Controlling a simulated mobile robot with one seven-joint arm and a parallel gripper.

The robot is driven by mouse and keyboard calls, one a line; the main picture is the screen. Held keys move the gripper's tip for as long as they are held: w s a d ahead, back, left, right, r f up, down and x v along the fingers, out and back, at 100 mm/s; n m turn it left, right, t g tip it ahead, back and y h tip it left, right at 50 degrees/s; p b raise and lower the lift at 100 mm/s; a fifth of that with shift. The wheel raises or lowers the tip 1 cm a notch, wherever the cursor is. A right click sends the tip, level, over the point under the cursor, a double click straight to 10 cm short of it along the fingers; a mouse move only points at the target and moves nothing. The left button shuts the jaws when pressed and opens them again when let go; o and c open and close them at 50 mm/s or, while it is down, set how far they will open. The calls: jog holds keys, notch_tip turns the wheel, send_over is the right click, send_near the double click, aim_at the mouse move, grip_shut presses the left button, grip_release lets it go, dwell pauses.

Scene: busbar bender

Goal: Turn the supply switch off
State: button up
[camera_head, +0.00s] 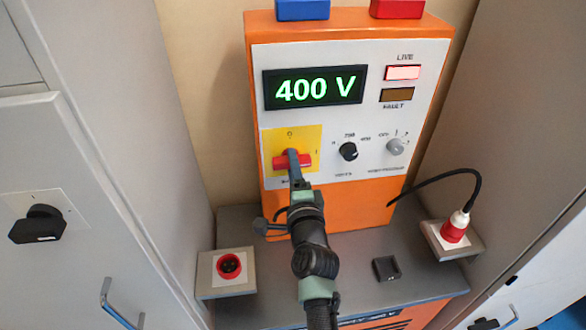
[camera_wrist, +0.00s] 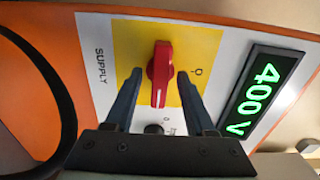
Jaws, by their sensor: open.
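The supply switch is a red rotary handle (camera_head: 305,160) on a yellow plate (camera_head: 309,137), at the lower left of the orange panel's face. The handle lies crosswise, level with the panel, in line with the I side; the O mark is above it. My gripper (camera_head: 293,155) is at the switch and hides part of it. In the wrist view the red handle (camera_wrist: 159,88) stands between the two open fingers of my gripper (camera_wrist: 160,74), with a visible gap on each side. The LIVE lamp (camera_head: 402,73) glows and the display (camera_head: 314,87) reads 400 V.
Two smaller knobs, one black (camera_head: 348,152) and one grey (camera_head: 396,147), sit right of the switch. A red socket (camera_head: 230,265) is at left; a plugged connector (camera_head: 455,228) with black cable is at right. Grey cabinets (camera_head: 120,110) close in both sides.

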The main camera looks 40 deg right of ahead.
jog(key=shift+w+d, duration=0.15)
grip_shut()
jog(key=shift+n, duration=0.3)
dwell(0.3)
jog(key=shift+f+n+b, duration=0.1)
jog(key=shift+n+b, duration=5.6)
jog(key=shift+n, duration=3)
